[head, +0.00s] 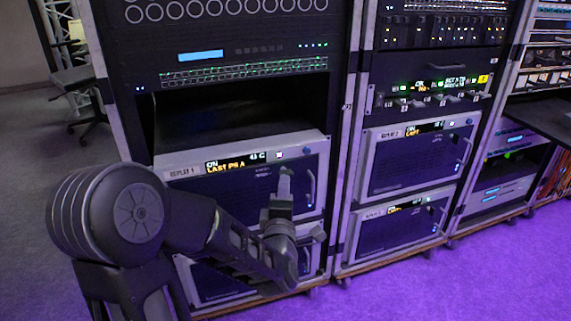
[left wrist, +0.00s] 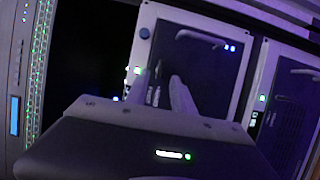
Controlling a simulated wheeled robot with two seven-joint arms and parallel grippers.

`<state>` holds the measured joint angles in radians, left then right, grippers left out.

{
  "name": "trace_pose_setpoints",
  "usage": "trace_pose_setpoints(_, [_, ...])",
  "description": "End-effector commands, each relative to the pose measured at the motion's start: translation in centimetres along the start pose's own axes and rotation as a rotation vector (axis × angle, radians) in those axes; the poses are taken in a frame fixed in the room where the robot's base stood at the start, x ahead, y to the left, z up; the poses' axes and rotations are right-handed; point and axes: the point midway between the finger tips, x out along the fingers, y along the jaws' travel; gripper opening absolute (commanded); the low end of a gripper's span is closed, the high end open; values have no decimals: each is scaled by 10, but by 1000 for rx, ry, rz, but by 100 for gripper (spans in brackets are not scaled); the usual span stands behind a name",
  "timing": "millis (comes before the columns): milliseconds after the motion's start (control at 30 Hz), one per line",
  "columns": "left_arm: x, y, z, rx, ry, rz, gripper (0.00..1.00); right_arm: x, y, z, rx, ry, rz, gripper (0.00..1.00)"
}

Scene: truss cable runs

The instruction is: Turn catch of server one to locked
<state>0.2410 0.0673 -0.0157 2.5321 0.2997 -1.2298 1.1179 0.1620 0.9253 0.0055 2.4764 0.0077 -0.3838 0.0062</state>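Server one, labelled REPLAY 1 (head: 185,173), sits in the left rack with a lit ON display and a curved handle (head: 311,188) at its right side. A small lit square (head: 279,155) is on its top strip. I cannot make out the catch itself or its position. My left gripper (head: 284,182) is in front of this server's face, left of the handle. In the left wrist view its two fingers (left wrist: 166,84) are apart with nothing seen between them, before the server's dark panel (left wrist: 215,75). I cannot tell whether they touch it. My right gripper is out of view.
A dark empty bay (head: 235,115) is above server one. A similar server (head: 250,280) sits below, partly hidden by my left arm. The middle rack holds two more servers, including REPLAY 2 (head: 408,165). The purple-lit floor (head: 480,285) at right is clear.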

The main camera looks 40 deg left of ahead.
Motion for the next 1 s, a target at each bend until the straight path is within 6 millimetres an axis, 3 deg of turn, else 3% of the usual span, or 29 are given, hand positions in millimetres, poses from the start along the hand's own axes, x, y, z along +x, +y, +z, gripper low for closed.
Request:
trace_pose_setpoints(100, [25, -2, -1, -1, 4, 9, 29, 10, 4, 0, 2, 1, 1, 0])
trace_pose_setpoints(233, [40, -1, -1, -2, 3, 7, 29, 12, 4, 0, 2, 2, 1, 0])
trace_pose_setpoints(633, [48, 0, -1, -1, 2, 7, 29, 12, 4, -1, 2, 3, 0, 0])
trace_pose_setpoints(1000, [48, 0, -1, -1, 2, 7, 0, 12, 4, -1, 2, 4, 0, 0])
